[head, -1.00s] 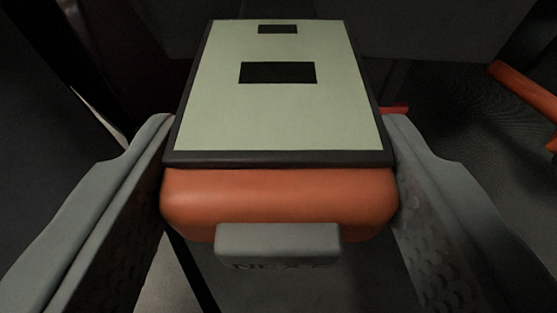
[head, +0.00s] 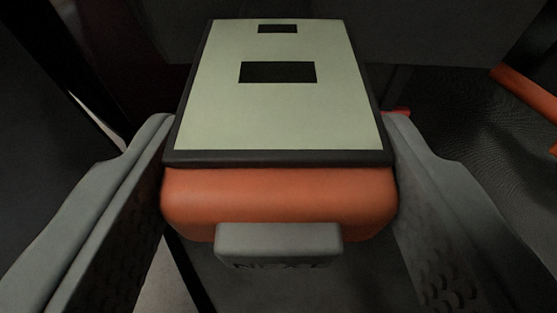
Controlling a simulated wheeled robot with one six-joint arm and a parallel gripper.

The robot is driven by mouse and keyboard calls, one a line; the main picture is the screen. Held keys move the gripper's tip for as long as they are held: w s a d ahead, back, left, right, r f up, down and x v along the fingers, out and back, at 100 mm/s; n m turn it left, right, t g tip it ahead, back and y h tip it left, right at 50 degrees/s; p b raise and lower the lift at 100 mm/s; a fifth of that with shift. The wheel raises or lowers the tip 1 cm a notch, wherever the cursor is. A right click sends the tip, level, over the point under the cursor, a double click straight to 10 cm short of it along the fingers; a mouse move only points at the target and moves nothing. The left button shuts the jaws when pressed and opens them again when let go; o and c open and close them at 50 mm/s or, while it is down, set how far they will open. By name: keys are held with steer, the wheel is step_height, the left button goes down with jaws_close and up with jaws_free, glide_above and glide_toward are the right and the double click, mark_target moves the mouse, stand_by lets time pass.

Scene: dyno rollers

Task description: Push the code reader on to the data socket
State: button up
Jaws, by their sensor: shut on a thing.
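The code reader (head: 279,198) is an orange block with a dark-framed, pale green screen showing two black bars. A grey button juts from its near end. My gripper (head: 278,140) is shut on it, one grey finger against each side. The reader's far end points away from me towards a dark panel. The data socket cannot be made out; the reader and the darkness may hide it.
Dark panels (head: 440,28) lie beyond the reader. An orange bar (head: 525,92) shows at the right edge over a dark textured surface. A paler floor patch shows below on the left.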

steer(key=shift+w, duration=0.2)
steer(key=o, duration=1.1)
steer(key=shift+s, duration=0.15)
steer(key=v, duration=1.7)
steer(key=s+r+t, duration=0.1)
steer(key=s+r, duration=0.5)
steer(key=r, duration=0.7)
steer(key=s+r, duration=0.6)
steer(key=r, duration=0.8)
steer(key=s+r+t, duration=0.1)
steer(key=s+r, duration=0.7)
steer(key=s, duration=0.4)
steer(key=s+r, duration=0.8)
steer(key=s, duration=0.5)
steer(key=shift+r+t, duration=0.25)
steer(key=shift+t, duration=0.15)
